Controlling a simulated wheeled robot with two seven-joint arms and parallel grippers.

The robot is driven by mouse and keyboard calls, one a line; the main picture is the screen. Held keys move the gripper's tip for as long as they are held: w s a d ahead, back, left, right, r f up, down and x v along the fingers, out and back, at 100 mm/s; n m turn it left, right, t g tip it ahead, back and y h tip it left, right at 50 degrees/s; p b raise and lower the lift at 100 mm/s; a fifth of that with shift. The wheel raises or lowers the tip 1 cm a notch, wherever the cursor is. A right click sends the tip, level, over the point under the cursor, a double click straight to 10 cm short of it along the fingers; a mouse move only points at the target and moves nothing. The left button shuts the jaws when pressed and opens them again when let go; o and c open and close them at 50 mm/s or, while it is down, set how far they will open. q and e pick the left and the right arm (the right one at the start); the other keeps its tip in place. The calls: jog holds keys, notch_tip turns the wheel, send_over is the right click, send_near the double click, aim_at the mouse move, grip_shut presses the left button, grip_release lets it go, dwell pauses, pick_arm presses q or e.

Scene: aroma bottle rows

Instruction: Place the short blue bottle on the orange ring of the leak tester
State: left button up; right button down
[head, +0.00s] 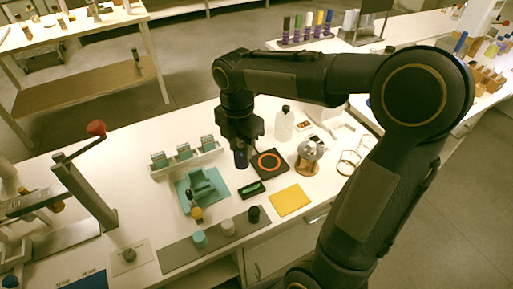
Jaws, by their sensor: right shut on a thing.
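The short blue bottle (241,159) is dark blue and upright below my right gripper (240,146). The gripper points down and is shut on the bottle's upper part, hiding its top. The leak tester (283,173) is a flat black plate with an orange ring (260,168) on it. The bottle is just left of the plate, apart from the ring. I cannot tell how far its base is above the table. My left gripper is not in view.
A clear bottle (284,124) stands behind the tester and a silver device on a wooden base (308,160) right of it. A teal fixture (203,186), a yellow mat (290,200) and a grey strip with several caps (177,258) are nearby. A red-knobbed lever press (90,190) stands left.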

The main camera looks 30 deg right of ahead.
jog(key=shift+w+d, duration=0.15)
jog(key=shift+w, duration=0.15)
jog(key=w+d+f, duration=0.1)
jog(key=d+f, duration=0.3)
jog(key=w+d+f, duration=0.2)
jog(key=d+f, duration=0.2)
jog(key=w+d+f, duration=0.1)
jog(key=d+f, duration=0.3)
jog(key=d, duration=0.1)
jog(key=shift+w+p, duration=0.25)
jog(key=shift+p, duration=0.15)
jog(key=shift+f, duration=0.5)
